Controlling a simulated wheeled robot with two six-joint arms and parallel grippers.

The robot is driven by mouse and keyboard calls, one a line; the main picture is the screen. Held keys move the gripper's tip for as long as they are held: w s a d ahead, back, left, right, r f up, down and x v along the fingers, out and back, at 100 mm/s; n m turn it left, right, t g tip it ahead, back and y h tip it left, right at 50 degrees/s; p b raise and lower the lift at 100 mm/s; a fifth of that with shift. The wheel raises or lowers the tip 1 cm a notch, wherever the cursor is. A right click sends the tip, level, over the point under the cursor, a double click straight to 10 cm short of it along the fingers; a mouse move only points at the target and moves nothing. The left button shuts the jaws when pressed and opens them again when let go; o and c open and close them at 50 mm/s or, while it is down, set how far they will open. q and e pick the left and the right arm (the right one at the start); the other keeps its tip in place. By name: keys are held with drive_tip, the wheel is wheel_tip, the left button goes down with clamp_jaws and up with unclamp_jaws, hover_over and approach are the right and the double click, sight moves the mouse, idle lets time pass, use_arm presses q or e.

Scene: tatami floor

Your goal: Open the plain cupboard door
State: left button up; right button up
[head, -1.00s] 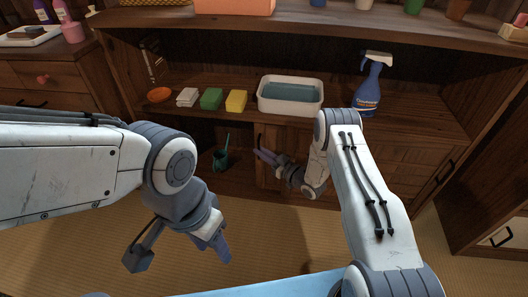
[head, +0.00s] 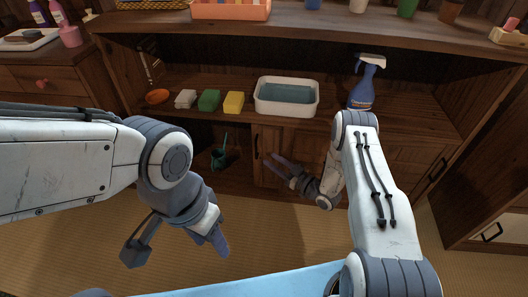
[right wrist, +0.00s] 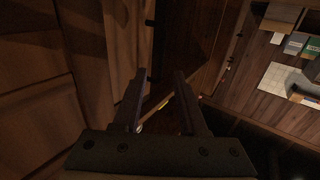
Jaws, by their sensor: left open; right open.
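The cupboard is dark wood, with a plain wooden door panel (head: 268,142) in its lower front in the head view. A dark upright handle (head: 257,146) sits near the panel's left edge. Left of the panel is a dark open compartment holding a teal watering can (head: 218,155). My right gripper (head: 281,166) is open and empty in front of the panel, right of and below the handle, apart from it. In the right wrist view its fingers (right wrist: 160,100) are spread, with dark wood surfaces around them. My left gripper (head: 178,246) is open and empty, low over the floor.
A white basin of water (head: 287,110), a spray bottle (head: 364,82), sponges (head: 209,100) and an orange item stand on the shelf above. Another cabinet (head: 490,205) stands at the right, drawers (head: 42,82) at the left. Tatami (head: 70,240) lies clear in front.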

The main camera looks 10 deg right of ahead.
drive_tip(key=shift+p+v, duration=0.35)
drive_tip(key=shift+v, duration=1.4)
drive_tip(key=shift+w, duration=0.1)
